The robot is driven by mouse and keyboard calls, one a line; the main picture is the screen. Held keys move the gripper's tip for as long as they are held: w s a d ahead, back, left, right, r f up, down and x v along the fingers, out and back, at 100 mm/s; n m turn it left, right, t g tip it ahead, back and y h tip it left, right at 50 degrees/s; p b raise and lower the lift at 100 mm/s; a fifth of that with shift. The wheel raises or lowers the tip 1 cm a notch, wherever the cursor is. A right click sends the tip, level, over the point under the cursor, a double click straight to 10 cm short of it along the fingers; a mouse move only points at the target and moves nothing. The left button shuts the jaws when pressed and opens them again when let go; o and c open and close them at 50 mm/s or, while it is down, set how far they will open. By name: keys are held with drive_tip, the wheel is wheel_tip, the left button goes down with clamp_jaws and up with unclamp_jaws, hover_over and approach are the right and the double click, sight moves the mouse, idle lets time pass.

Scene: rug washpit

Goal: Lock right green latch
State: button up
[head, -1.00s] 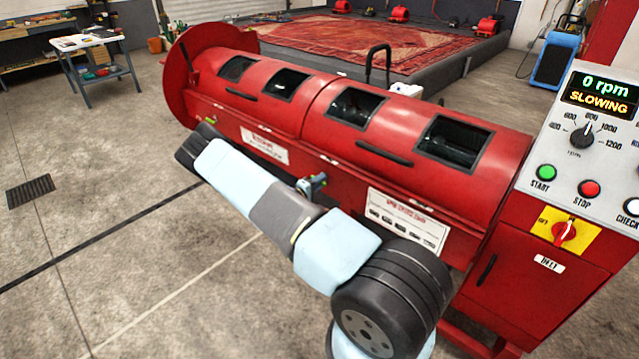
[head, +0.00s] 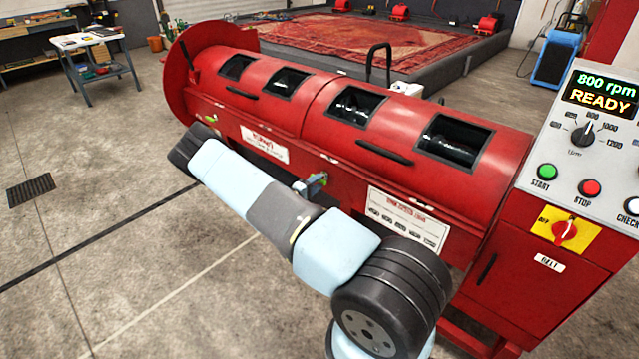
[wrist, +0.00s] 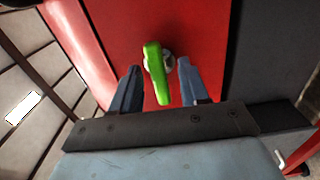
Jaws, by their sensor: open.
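A green latch handle (wrist: 155,72) shows in the wrist view on the red machine front. It runs nearly up and down in that picture, beside a round metal pivot (wrist: 169,62). My gripper (wrist: 158,68) is open, with one finger on each side of the handle and visible gaps between. In the head view my gripper (head: 311,185) is at the middle of the machine's front, partly hidden by my arm, with a small yellow-green bit beside it. Another small green part (head: 210,118) shows at the machine's left end.
The red drum machine (head: 400,150) has dark windows and a control panel (head: 590,150) at right, its display (head: 603,95) reading 800 rpm, READY. My arm lies along its front. A small table (head: 92,45) stands far left. The concrete floor at left is mostly clear.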

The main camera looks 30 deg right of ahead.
drive_tip(key=v, duration=1.1)
drive_tip(key=shift+a, duration=0.25)
drive_tip(key=s+a+r+m+g+y, duration=0.1)
drive_tip(key=s+r+m+g+y, duration=0.3)
drive_tip(key=r, duration=0.7)
drive_tip(key=s+r+g+y, duration=0.15)
drive_tip(key=s+r, duration=0.45)
drive_tip(key=r, duration=0.6)
drive_tip(key=s+a+r+m+g+y, duration=0.15)
drive_tip(key=s+r+y, duration=0.3)
drive_tip(key=r, duration=0.65)
drive_tip(key=s+a+r+n+t+y, duration=0.1)
drive_tip(key=s+a+r+t+y, duration=0.2)
drive_tip(key=s+r, duration=0.6)
drive_tip(key=s+a+r+t+y, duration=0.3)
drive_tip(key=s+a+r, duration=0.3)
drive_tip(key=s, duration=1)
wheel_tip(320, 180, up, 3)
drive_tip(key=shift+s+r+n+y, duration=0.2)
drive_tip(key=shift+n+y, duration=0.15)
drive_tip(key=shift+y, duration=0.15)
drive_tip(key=shift+d, duration=0.1)
